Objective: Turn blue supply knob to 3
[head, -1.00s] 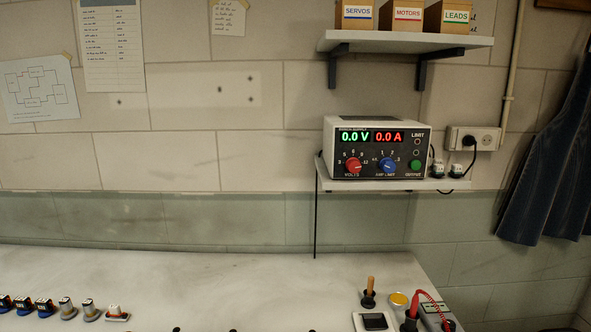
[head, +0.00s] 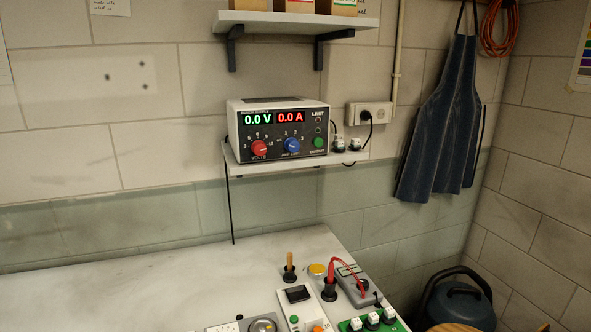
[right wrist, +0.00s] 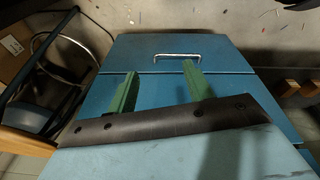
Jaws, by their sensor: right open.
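The blue supply knob (head: 292,146) is on the front of the power supply (head: 240,125), under the label AMP LIMIT, with 1, 2 and 3 marked around it. Its exact pointer setting is too small to read. The supply's displays read 0.0 V and 0.0 A. A red VOLTS knob (head: 259,148) is to its left and a green OUTPUT button (head: 319,142) to its right. My right gripper (right wrist: 160,82) shows in the right wrist view with its two green fingers apart and nothing between them, away from the supply. My left gripper is in no view.
The supply stands on a small wall shelf (head: 345,161) above the bench (head: 130,290). A higher shelf (head: 350,21) overhangs it. A socket (head: 368,115) and an apron (head: 440,120) are to the right. A blue cabinet (right wrist: 135,50) faces the right wrist.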

